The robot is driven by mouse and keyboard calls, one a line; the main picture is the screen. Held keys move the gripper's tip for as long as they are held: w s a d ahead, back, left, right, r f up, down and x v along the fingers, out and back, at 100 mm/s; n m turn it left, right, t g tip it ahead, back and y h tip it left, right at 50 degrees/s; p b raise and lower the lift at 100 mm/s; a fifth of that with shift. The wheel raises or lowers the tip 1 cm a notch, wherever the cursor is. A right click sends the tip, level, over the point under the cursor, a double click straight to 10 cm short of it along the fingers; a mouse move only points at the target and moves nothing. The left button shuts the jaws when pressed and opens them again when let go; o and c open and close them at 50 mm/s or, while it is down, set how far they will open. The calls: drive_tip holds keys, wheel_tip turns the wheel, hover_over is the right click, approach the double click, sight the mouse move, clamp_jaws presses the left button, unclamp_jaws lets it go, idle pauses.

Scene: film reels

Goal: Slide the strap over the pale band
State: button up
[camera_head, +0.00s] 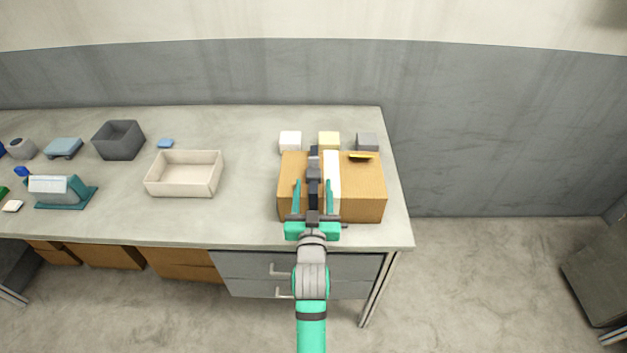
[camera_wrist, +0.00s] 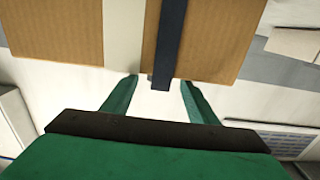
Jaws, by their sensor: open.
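A brown box (camera_head: 362,200) stands near the right end of the counter. A pale band (camera_head: 332,165) runs across it from front to back. A dark strap (camera_head: 314,153) with a grey raised part lies just left of the band in the head view, beside it and not over it. In the wrist view the strap (camera_wrist: 170,45) lies right of the pale band (camera_wrist: 123,35), with brown box (camera_wrist: 75,35) between. My gripper (camera_head: 313,183) is open and empty, its fingers to either side of the strap's line. In the wrist view the fingertips (camera_wrist: 159,79) show near the box edge; contact cannot be told.
A cream tray (camera_head: 185,190) is to the left, with a dark bin (camera_head: 118,140) beyond. Counter between tray and box is clear.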

sight(313, 180)
drive_tip(key=shift+w, duration=1.65)
